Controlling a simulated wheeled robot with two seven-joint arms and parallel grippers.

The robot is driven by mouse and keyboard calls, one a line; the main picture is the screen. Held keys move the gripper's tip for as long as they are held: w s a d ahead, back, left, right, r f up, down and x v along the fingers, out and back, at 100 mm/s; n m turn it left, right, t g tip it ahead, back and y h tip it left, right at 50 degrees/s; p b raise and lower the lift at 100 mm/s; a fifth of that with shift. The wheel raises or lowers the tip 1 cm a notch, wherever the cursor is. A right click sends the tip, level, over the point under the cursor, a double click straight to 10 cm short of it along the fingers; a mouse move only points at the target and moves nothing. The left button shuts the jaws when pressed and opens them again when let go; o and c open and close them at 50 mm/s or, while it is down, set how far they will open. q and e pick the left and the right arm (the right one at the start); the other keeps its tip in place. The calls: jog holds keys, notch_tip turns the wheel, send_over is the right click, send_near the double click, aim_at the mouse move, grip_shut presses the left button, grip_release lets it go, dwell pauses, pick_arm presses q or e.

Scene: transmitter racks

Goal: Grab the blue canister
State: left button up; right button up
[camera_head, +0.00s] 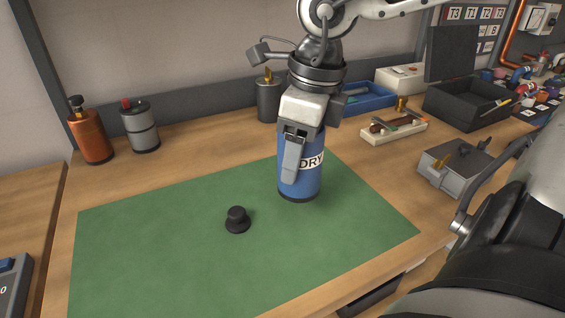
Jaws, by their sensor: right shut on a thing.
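The blue canister (313,181) has a black base rim and a white label reading "DRY". It is upright at the back right part of the green mat (150,250). My right gripper (296,163) comes down from above and is shut on the canister. One finger lies against its near side; the other finger and the canister's top are hidden. I cannot tell whether its base touches the mat. My left gripper is not in view.
A small black knob (237,220) sits on the mat. Copper (91,141), grey (140,129) and dark (268,100) canisters stand along the back. A grey box (450,168), a parts tray (394,129) and an open black case (468,105) stand right. The mat's left part is clear.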

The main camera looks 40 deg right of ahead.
jog(key=s+r, duration=0.4)
jog(key=s, duration=0.5)
jog(key=shift+s+r+b, duration=0.15)
jog(key=shift+r+b, duration=0.05)
jog(key=shift+b, duration=0.2)
